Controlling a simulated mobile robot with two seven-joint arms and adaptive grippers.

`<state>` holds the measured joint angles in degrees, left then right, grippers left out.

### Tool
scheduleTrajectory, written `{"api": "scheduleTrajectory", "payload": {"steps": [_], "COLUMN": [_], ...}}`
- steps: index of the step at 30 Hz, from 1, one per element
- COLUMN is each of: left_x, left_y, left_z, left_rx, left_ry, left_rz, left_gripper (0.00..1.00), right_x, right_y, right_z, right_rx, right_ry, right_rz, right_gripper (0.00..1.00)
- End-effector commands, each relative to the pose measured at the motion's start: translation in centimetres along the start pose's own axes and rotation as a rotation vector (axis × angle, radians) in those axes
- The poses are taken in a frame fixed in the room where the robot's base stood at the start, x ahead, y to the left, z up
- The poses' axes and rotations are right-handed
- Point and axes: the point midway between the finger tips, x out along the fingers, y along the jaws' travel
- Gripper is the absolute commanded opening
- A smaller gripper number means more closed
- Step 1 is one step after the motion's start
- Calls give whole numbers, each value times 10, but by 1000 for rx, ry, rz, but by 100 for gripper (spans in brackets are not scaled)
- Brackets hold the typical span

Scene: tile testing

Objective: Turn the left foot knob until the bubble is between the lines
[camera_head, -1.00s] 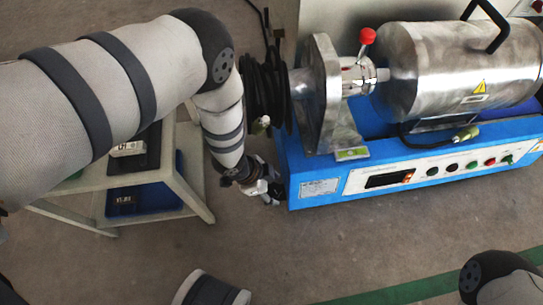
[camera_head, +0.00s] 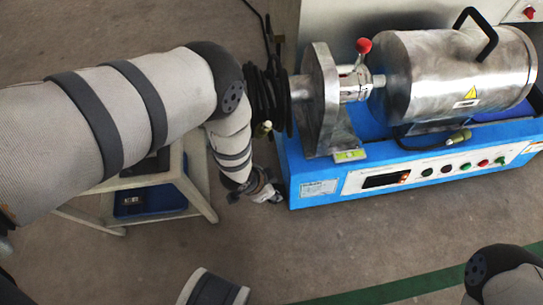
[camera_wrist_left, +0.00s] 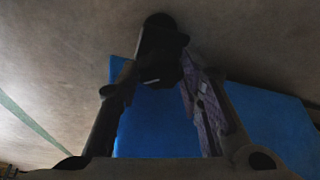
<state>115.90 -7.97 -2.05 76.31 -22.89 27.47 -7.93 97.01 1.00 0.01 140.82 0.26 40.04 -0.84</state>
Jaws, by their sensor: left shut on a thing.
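The left foot knob (camera_wrist_left: 160,45) is a dark, rounded piece at the top middle of the left wrist view, between my fingertips. My left gripper (camera_head: 272,194) is shut on it, low at the front left corner of the blue machine base (camera_head: 325,187). The gripper also shows in the left wrist view (camera_wrist_left: 157,78), one finger on each side of the knob. In the head view the knob is hidden by the gripper. A small yellow-green level (camera_head: 349,155) lies on the base by the metal bracket. Its bubble and lines are too small to read. My right gripper is out of view.
A steel drum (camera_head: 450,75) with a black handle sits on the base, beside an upright bracket (camera_head: 322,100) and a red-knobbed lever (camera_head: 363,46). Black cables (camera_head: 266,100) hang at the left. A small table (camera_head: 190,200) stands under my left arm. Front floor is open.

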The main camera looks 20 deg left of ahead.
Motion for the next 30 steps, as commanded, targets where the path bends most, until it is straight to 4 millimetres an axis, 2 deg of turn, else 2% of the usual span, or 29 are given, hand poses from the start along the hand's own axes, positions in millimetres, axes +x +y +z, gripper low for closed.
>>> {"api": "scheduleTrajectory", "payload": {"steps": [6,7,9,17,20,23,30], "left_x": [0,0,0,0,-6,-24,-87], "left_y": [0,0,0,0,0,-1,-1], "left_z": [0,0,0,0,0,0,0], "left_rx": [1,1,1,2,2,1,1], "left_ry": [0,1,0,0,0,-2,0], "left_rz": [1,1,1,1,1,1,0], "left_gripper": [6,40,54,54,54,54,54], "right_x": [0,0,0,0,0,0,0], "right_y": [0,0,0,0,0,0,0], "right_z": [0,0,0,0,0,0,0], "right_rx": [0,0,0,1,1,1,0], "right_ry": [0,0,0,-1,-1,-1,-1], "right_rz": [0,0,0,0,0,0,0], "right_gripper": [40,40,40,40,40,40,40]}}
